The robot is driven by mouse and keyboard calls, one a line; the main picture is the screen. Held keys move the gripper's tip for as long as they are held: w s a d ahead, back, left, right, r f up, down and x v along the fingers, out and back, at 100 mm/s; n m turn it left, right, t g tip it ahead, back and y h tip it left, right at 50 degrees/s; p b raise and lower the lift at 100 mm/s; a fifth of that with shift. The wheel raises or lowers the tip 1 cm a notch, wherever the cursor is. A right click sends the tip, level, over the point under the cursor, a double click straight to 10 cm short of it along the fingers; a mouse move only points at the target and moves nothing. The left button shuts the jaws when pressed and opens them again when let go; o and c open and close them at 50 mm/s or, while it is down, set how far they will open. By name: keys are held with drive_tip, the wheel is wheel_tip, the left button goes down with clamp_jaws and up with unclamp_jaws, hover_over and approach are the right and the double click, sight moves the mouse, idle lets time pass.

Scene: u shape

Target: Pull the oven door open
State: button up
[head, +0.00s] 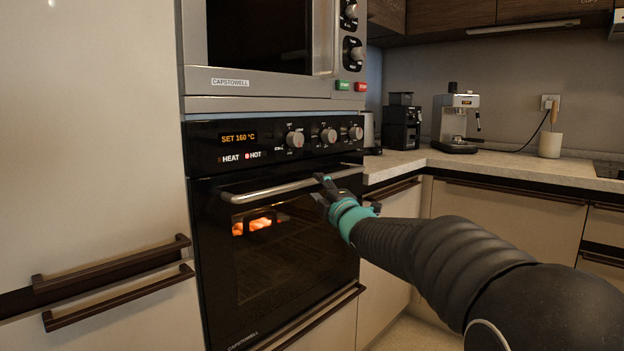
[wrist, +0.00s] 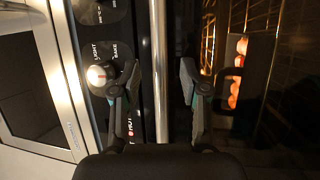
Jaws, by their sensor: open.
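The black built-in oven has a closed-looking door (head: 290,245) with a dark window and an orange glow inside. Its silver bar handle (head: 290,186) runs across the top of the door. My gripper (head: 324,186) is at the right part of the handle. In the wrist view, the handle (wrist: 160,70) runs between the two open fingers of my gripper (wrist: 154,90), with a gap on either side. The oven's control panel (head: 270,140) reads SET 160 °C, with HEAT and HOT marks, and has several knobs.
A microwave (head: 265,40) sits above the oven. Tall cabinet handles (head: 115,260) stick out at left. A counter (head: 500,168) at right holds a coffee machine (head: 456,122) and a grinder (head: 401,125). A drawer handle lies below the oven door.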

sight(314, 183)
drive_tip(key=shift+p+x, duration=0.4)
drive_tip(key=shift+x, duration=2.05)
clamp_jaws()
